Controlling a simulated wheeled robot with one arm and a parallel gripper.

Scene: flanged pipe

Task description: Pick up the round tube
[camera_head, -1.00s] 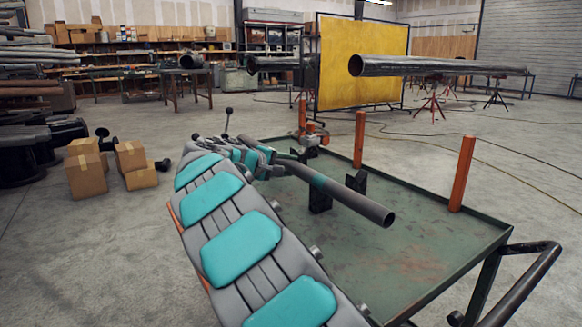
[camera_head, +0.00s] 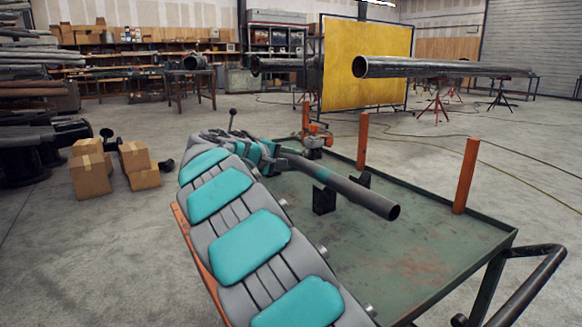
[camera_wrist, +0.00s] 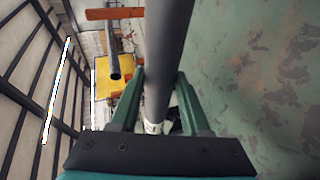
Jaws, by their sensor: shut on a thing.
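The round tube (camera_head: 365,196) is dark grey with a teal band and an open near end. It slants over the green cart, above the black supports (camera_head: 324,199). A small gap seems to show, but I cannot tell surely whether it is clear of both. My gripper (camera_wrist: 158,75) is shut on the tube, one green finger on each side of it in the wrist view. The tube (camera_wrist: 170,40) runs away between the fingers. In the head view my arm partly hides the gripper and the tube's far end.
The green cart (camera_head: 430,268) has raised edges and orange posts (camera_head: 466,175) at its side, with a black handle (camera_head: 535,275) at right. Cardboard boxes (camera_head: 90,175) stand on the floor at left. A large pipe (camera_head: 440,68) rests on stands behind. Floor between is open.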

